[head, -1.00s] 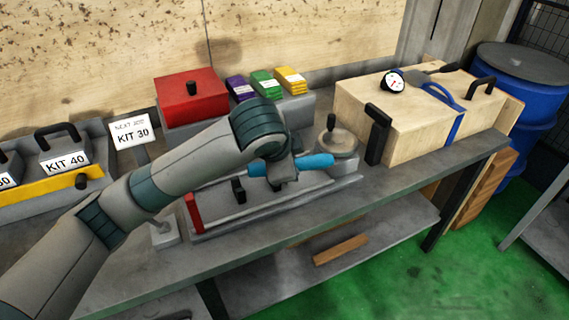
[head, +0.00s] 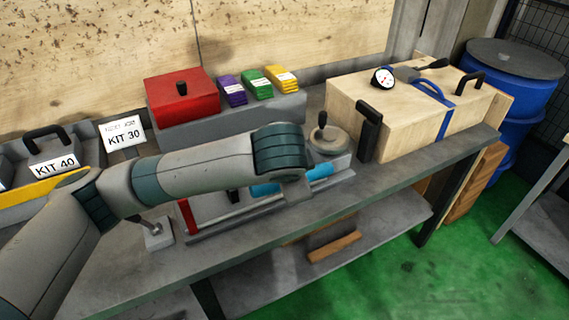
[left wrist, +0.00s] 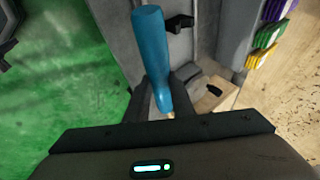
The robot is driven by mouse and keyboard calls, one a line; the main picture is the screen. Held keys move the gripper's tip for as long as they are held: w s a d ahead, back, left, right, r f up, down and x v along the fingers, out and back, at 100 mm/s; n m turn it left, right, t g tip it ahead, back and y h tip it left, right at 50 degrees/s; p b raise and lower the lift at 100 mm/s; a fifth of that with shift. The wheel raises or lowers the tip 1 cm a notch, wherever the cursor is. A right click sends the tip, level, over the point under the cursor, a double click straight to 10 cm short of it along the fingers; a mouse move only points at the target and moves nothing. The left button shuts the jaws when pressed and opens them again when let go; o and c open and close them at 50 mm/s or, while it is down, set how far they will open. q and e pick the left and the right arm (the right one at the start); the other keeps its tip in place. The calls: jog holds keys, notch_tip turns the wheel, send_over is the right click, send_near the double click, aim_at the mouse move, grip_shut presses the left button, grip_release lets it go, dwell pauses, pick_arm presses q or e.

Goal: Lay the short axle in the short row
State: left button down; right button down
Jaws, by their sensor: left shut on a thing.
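A blue cylinder (head: 319,172), which I take to be the short axle, shows on both sides of my left wrist in the head view. It lies low over the grey grinder bed (head: 245,218); I cannot tell whether it touches. In the left wrist view the blue cylinder (left wrist: 149,45) runs up from the jaws, with a small copper-coloured end near them. My left gripper (left wrist: 166,98) is shut on it. In the head view the wrist hides its jaws. I cannot make out the short row. My right gripper is not in view.
A handwheel (head: 327,140) stands at the bed's right end, a red block (head: 187,217) at its left. Behind are a red box (head: 181,97) and coloured packs (head: 256,82). A wooden case (head: 400,120) is to the right. A KIT 30 sign (head: 122,132) stands left.

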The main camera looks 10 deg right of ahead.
pick_arm(q)
jog(key=s+a+f+n+y, duration=0.5)
jog(key=s+a+n+y, duration=0.3)
jog(key=n, duration=0.3)
jog(key=s+a+n+g+y, duration=0.1)
jog(key=s+a+n+g, duration=0.2)
jog(key=a+n, duration=0.3)
jog(key=a+g, duration=0.1)
jog(key=a, duration=0.2)
jog(key=shift+a, duration=0.25)
